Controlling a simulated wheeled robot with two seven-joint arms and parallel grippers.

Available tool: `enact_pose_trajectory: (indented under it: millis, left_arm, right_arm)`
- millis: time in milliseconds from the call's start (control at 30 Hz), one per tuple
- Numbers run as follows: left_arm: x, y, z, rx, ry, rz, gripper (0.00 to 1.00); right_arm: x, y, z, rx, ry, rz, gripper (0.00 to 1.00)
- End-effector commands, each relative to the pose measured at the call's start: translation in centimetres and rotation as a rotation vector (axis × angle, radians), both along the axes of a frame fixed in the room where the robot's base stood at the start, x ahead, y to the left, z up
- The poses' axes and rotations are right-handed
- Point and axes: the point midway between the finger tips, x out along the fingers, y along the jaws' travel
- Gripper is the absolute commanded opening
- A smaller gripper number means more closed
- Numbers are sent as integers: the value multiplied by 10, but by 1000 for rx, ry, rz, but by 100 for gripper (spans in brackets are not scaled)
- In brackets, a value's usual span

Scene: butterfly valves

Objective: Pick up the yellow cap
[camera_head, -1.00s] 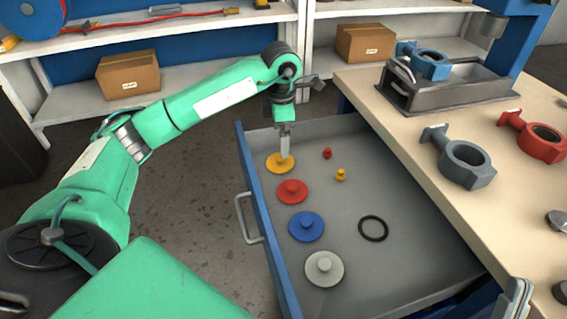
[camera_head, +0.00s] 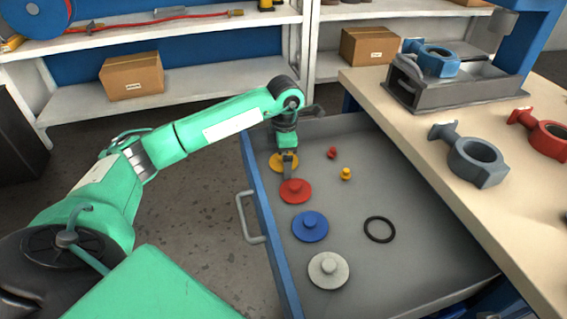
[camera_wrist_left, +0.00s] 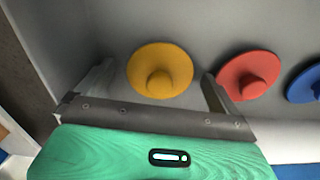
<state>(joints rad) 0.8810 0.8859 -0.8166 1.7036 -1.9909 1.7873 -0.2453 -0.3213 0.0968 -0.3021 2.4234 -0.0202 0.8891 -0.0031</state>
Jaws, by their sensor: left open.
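The yellow cap (camera_head: 276,161) is a round disc with a knob, lying at the far left of the open drawer (camera_head: 420,215). My left gripper (camera_head: 288,175) points down at it and hides part of it in the head view. In the left wrist view, the yellow cap (camera_wrist_left: 160,62) sits between the two spread fingers of my left gripper (camera_wrist_left: 160,74), with gaps at both sides. The gripper is open and empty. The fingertips' height above the drawer floor is hard to tell. My right gripper is not in view.
The red cap (camera_head: 295,192), blue cap (camera_head: 310,227) and grey cap (camera_head: 328,270) lie in a row towards the front. Small red (camera_head: 332,153) and yellow (camera_head: 346,174) pieces and a black ring (camera_head: 379,229) lie to the right. The drawer's blue wall (camera_head: 265,215) is close left.

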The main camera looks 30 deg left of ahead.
Motion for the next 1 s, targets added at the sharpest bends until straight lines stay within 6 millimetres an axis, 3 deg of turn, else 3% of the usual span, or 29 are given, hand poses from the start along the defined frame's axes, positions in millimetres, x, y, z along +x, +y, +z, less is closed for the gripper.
enact_pose_trajectory:
  millis: [167, 433, 767, 1000]
  left_arm:
    - [0, 0, 0, 0, 0, 0, 99]
    - [0, 0, 1, 0, 0, 0, 46]
    - [0, 0, 5, 0, -1, 0, 45]
    - [1, 0, 34, 0, -4, -1, 45]
  right_arm:
    - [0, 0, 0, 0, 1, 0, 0]
    - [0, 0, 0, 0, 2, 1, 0]
    - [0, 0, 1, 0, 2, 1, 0]
    - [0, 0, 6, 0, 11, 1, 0]
